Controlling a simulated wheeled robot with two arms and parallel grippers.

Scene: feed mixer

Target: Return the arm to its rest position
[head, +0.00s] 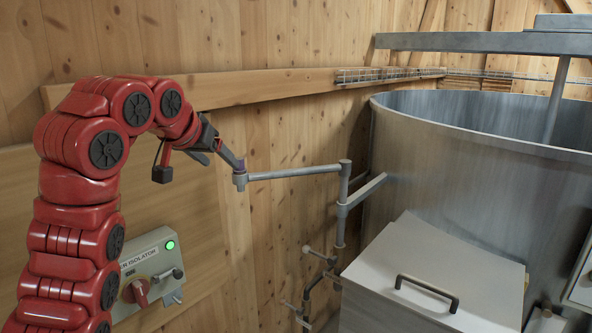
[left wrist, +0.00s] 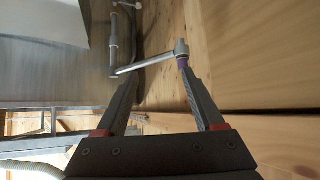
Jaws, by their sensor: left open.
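My left arm (head: 75,190) is red and jointed. It rises from the lower left and bends over toward the right. My left gripper (head: 222,158) at its end is open with nothing between its fingers; it also shows in the left wrist view (left wrist: 160,85). One fingertip is at the free end of a grey swing pipe (head: 295,173), by a small purple part. In the left wrist view the pipe (left wrist: 145,65) ends just past the right finger's tip. I cannot tell whether they touch. My right gripper is not in view.
A large metal mixer tub (head: 470,150) stands at the right, with a grey lidded box (head: 430,275) in front. An isolator box (head: 150,270) with a lit green lamp is on the wooden wall (head: 290,120), close beside my arm. A wooden rail (head: 250,88) runs behind the arm.

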